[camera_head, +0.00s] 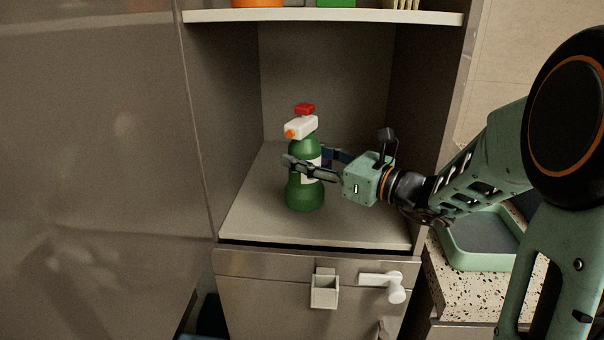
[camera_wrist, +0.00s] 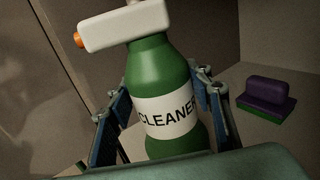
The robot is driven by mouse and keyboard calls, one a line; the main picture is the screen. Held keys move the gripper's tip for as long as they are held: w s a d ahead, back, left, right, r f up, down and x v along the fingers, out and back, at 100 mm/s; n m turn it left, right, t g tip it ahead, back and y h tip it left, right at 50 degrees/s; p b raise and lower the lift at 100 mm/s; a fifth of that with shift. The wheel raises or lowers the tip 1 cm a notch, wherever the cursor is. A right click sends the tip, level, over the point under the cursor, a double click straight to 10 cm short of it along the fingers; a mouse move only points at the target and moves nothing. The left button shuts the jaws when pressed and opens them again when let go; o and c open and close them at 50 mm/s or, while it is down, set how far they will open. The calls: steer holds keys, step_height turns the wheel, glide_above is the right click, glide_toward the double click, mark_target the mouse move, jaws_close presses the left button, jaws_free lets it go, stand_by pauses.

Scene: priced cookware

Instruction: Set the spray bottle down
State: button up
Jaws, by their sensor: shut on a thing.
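The spray bottle (camera_head: 304,190) is green with a white head, an orange nozzle and a red top. It stands upright in the cabinet niche, over the niche's grey floor (camera_head: 260,222). Whether its base touches that floor is hard to tell. My gripper (camera_head: 310,166) reaches in from the right and is shut around the bottle's middle. In the wrist view the bottle (camera_wrist: 160,75) sits between my two fingers (camera_wrist: 160,112), with its white "CLEANER" label facing the camera. The bottle's lower end is hidden there by my gripper's body.
A purple and green sponge or brush (camera_wrist: 267,96) lies on the surface to the right in the wrist view. A shelf (camera_head: 330,16) runs above the bottle. A green-rimmed tray (camera_head: 466,262) rests on the speckled counter at right. Niche walls stand on both sides.

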mark_target(303, 194)
steer(key=shift+w+a+f, duration=0.2)
steer(key=shift+a+f, duration=0.1)
steer(key=shift+f, duration=0.05)
steer(key=f, duration=0.3)
steer(key=shift+w+a+f+b, duration=0.1)
steer(key=shift+w+a+b, duration=0.15)
steer(key=shift+b, duration=0.1)
steer(key=shift+f, duration=0.25)
steer(key=shift+f, duration=0.2)
steer(key=o, duration=1.6)
steer(key=shift+r, duration=0.1)
